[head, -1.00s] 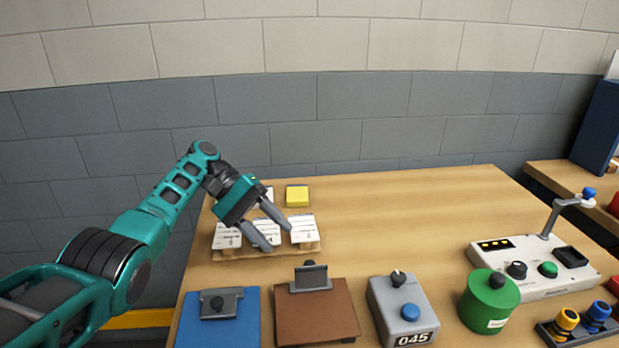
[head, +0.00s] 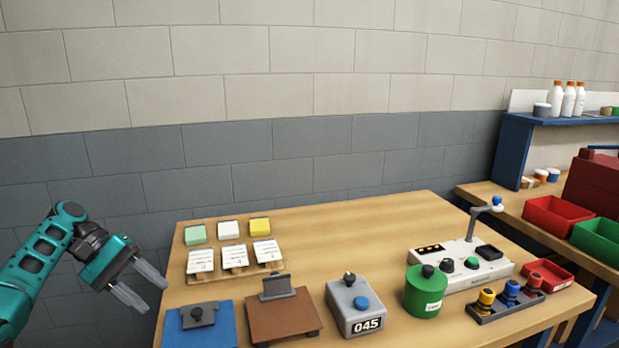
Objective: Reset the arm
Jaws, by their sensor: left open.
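My left arm comes in from the left in the head view. Its gripper (head: 140,286) is open and empty, with its two fingers apart. It hangs beside the table's left edge, left of the white cards (head: 235,257) on their wooden rack, and touches nothing that I can see. My right gripper is not in view.
The wooden table (head: 340,235) holds a blue clipboard (head: 220,327), a brown clipboard (head: 298,322), a grey box marked 045 (head: 345,318), a green canister (head: 416,298) and a white control panel (head: 445,258). Coloured pads stand behind the cards. The table's back middle is clear.

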